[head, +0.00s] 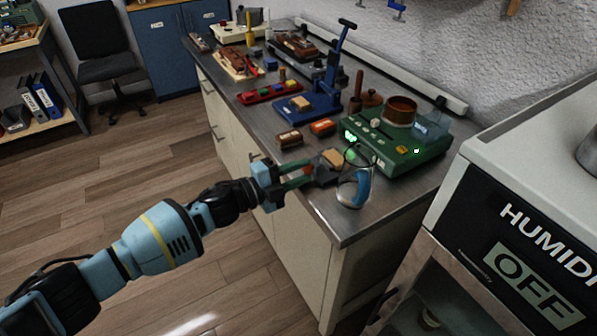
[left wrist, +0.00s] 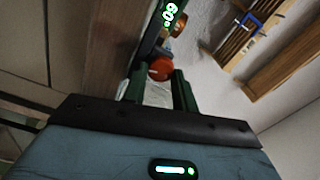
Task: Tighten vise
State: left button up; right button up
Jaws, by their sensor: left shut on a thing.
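A small dark grey vise (head: 327,173) with a tan wooden piece (head: 332,157) at its top sits near the front edge of the metal bench. My left gripper (head: 309,172) reaches it from the left, with its green fingers on either side of a small red knob on the vise's near side. The left wrist view shows the round red-orange knob (left wrist: 161,68) between the tips of my left gripper (left wrist: 160,78). The fingers are shut on it. The vise jaws are too small to judge how tight they are. My right gripper is not in view.
A glass jar (head: 356,188) with something blue in it stands just right of the vise. Behind are a green device (head: 413,150) with a copper pot (head: 400,110) and a blue press (head: 322,95). A humidity cabinet (head: 510,200) stands at the right.

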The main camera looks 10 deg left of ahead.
pick_arm(q)
jog(key=shift+m, duration=0.5)
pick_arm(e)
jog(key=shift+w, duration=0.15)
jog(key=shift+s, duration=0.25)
pick_arm(q)
jog(key=o, duration=1)
jog(key=shift+c, duration=0.2)
jog(key=shift+s+f, duration=0.1)
jog(key=shift+f, duration=0.05)
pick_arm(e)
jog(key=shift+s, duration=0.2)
